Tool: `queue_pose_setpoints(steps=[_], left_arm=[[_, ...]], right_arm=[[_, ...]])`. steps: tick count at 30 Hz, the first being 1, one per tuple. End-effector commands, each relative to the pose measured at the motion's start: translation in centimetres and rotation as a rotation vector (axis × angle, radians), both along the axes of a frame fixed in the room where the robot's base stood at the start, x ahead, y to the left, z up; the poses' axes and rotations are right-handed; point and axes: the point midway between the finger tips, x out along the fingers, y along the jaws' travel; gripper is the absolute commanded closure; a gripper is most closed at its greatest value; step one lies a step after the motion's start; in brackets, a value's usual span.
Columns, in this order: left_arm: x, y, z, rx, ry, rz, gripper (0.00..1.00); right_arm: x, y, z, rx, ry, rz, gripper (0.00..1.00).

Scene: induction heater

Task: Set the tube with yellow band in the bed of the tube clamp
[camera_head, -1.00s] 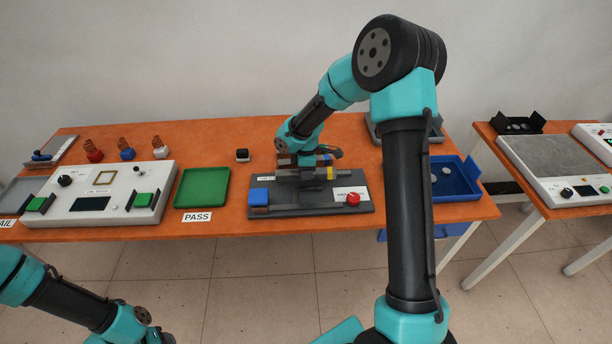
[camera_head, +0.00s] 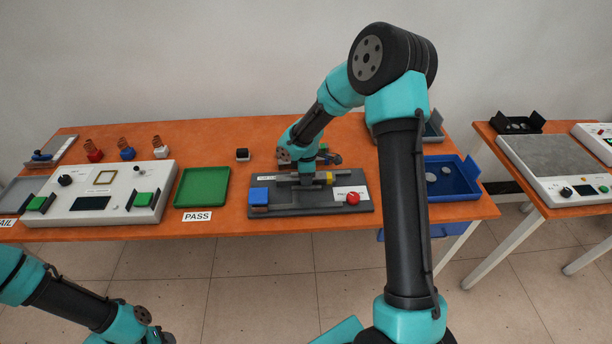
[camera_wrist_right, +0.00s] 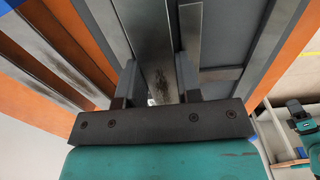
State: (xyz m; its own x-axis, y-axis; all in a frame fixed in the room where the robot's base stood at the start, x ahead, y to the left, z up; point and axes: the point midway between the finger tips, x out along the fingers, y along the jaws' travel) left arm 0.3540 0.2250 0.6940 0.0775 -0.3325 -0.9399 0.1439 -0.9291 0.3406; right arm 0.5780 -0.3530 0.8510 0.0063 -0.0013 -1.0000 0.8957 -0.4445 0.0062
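The tube with yellow band (camera_head: 328,179) lies level, low over the tube clamp (camera_head: 274,211) in the head view. The clamp is a dark base with a blue block and a red knob. My right gripper (camera_head: 306,182) is at the tube's middle, pointing down. In the right wrist view the fingers (camera_wrist_right: 157,85) stand on either side of the grey metal tube (camera_wrist_right: 155,45), and the gripper looks shut on it. I cannot tell whether the tube touches the bed; my gripper hides part of it.
A green PASS tray (camera_head: 203,188) and a white control box (camera_head: 99,205) are left of the clamp. A blue bin (camera_head: 463,186) is to its right. A small black-and-white block (camera_head: 242,154) stands behind. Free orange table lies between the clamp and the bin.

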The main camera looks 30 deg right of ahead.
Motion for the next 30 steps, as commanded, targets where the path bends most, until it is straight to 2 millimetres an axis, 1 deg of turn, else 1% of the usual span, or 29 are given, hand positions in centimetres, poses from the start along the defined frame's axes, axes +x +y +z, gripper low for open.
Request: queue_pose_setpoints(steps=[1, 2, 6, 7, 8, 11, 18, 24, 27, 30], left_arm=[[0.0, 0.0, 0.0, 0.0, 0.0, 0.0, 0.57], [0.0, 0.0, 0.0, 0.0, 0.0, 0.0, 0.57], [0.0, 0.0, 0.0, 0.0, 0.0, 0.0, 0.57], [0.0, 0.0, 0.0, 0.0, 0.0, 0.0, 0.57], [0.0, 0.0, 0.0, 0.0, 0.0, 0.0, 0.57], [0.0, 0.0, 0.0, 0.0, 0.0, 0.0, 0.57], [0.0, 0.0, 0.0, 0.0, 0.0, 0.0, 0.57], [0.0, 0.0, 0.0, 0.0, 0.0, 0.0, 0.57], [0.0, 0.0, 0.0, 0.0, 0.0, 0.0, 0.57], [0.0, 0.0, 0.0, 0.0, 0.0, 0.0, 0.57]], right_arm=[[-0.2, 0.1, -0.7, 0.004, 0.009, 0.001, 0.49], [-0.2, 0.0, -0.7, 0.004, 0.009, 0.001, 0.49], [-0.2, 0.0, -0.1, 0.004, 0.009, 0.0, 0.48], [-0.2, 0.0, 0.2, 0.004, 0.009, 0.0, 0.43], [-0.2, 0.0, 0.5, 0.003, 0.009, 0.001, 0.43], [-0.1, 0.1, 2.0, 0.002, 0.007, 0.0, 0.43], [-0.1, 0.0, 6.7, 0.002, 0.001, 0.0, 0.43], [-0.1, 0.0, 10.3, 0.001, 0.003, -0.001, 0.43], [-0.1, 0.0, 11.5, 0.0, 0.003, 0.001, 0.43], [-0.1, 0.0, 12.2, 0.001, 0.004, 0.0, 0.43]])
